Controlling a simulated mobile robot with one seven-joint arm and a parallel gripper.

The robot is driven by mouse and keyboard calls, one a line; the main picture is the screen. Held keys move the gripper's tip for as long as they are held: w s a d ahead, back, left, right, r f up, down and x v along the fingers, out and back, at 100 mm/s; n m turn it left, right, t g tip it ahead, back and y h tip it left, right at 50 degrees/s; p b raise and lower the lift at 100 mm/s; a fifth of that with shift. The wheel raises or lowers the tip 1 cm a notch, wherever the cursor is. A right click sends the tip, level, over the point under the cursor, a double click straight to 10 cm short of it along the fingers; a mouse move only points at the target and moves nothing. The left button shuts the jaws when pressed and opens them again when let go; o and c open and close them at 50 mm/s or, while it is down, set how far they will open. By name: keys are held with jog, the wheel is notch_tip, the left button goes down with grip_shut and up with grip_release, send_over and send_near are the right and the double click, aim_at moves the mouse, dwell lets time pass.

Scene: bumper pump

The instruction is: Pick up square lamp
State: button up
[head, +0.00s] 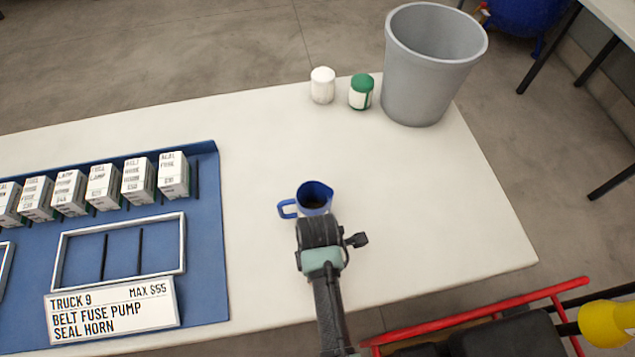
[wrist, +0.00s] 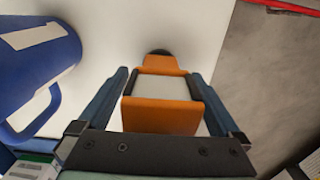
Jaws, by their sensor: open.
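The square lamp (wrist: 163,88), orange with a pale panel and a dark knob at its far end, shows in the wrist view on the white tabletop. My gripper (wrist: 159,76) is open, with one finger on each side of the lamp. I cannot tell whether either finger touches it. In the head view my gripper (head: 320,232) is over the table just in front of a blue mug, and it hides the lamp there.
The blue mug (head: 315,195) with dark contents is close by; it also shows at left in the wrist view (wrist: 40,65). White and green-lidded jars (head: 322,86) and a grey bin (head: 425,75) stand at the back. A blue tray (head: 205,270) with several boxes is left.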

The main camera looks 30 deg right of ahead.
jog(key=shift+f, duration=0.1)
jog(key=shift+c, duration=0.3)
grip_shut()
